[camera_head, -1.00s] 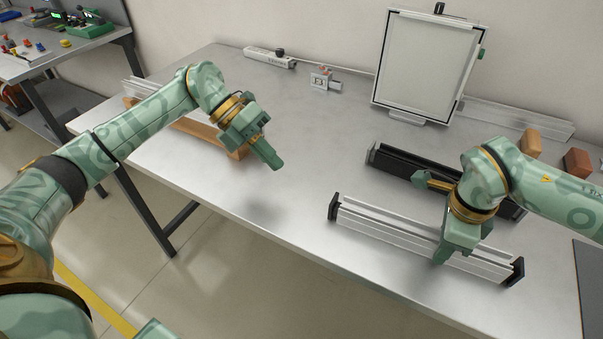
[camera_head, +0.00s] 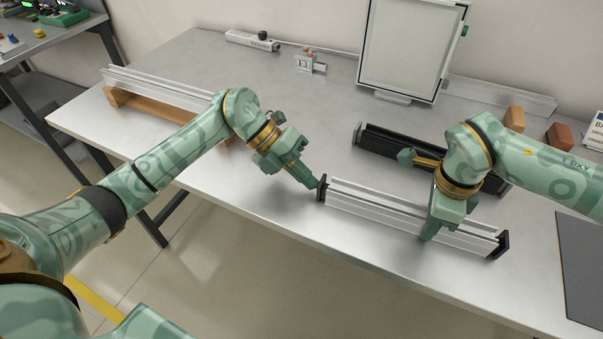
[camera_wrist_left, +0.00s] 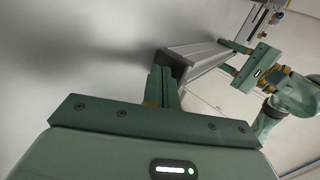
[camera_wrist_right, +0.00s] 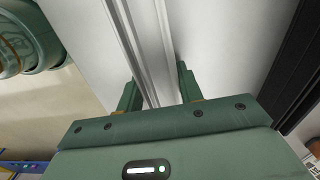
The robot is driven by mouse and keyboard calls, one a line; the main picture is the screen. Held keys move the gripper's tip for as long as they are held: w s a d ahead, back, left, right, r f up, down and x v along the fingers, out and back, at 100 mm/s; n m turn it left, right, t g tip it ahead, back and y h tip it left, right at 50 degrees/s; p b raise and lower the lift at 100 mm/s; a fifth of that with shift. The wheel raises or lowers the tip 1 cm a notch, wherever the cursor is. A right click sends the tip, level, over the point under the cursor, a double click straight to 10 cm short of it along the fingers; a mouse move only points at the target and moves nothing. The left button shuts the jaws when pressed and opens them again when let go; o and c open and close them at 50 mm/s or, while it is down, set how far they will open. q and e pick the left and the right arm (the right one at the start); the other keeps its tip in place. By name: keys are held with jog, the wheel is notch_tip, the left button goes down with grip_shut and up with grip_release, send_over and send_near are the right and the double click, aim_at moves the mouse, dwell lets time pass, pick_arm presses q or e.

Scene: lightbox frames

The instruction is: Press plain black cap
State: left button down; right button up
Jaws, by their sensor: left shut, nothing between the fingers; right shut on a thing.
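A silver aluminium profile (camera_head: 385,210) lies near the table's front with a black cap (camera_head: 322,188) on its left end and another black cap (camera_head: 500,244) on its right end. My left gripper (camera_head: 314,184) is shut and empty, its tips right at the left cap. In the left wrist view the cap (camera_wrist_left: 176,66) shows just past the shut fingers (camera_wrist_left: 163,86), which partly hide it; I cannot tell whether they press on it. My right gripper (camera_head: 430,234) is shut on the profile right of its middle. The right wrist view shows the profile (camera_wrist_right: 140,45) between the fingers (camera_wrist_right: 157,92).
A black rail (camera_head: 385,146) lies behind the profile, partly behind my right arm. Another profile (camera_head: 160,88) rests on a wooden support (camera_head: 135,104) at the left. A framed panel (camera_head: 410,45), small blocks (camera_head: 560,135) and a dark mat (camera_head: 582,262) stand or lie around. The front middle is clear.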

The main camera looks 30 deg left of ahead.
pick_arm(q)
jog(key=shift+d, duration=0.95)
jog(key=a, duration=0.5)
jog(key=shift+r, duration=0.25)
jog(key=v, duration=0.9)
jog(key=shift+r, duration=0.1)
pick_arm(e)
jog(key=o, duration=1.2)
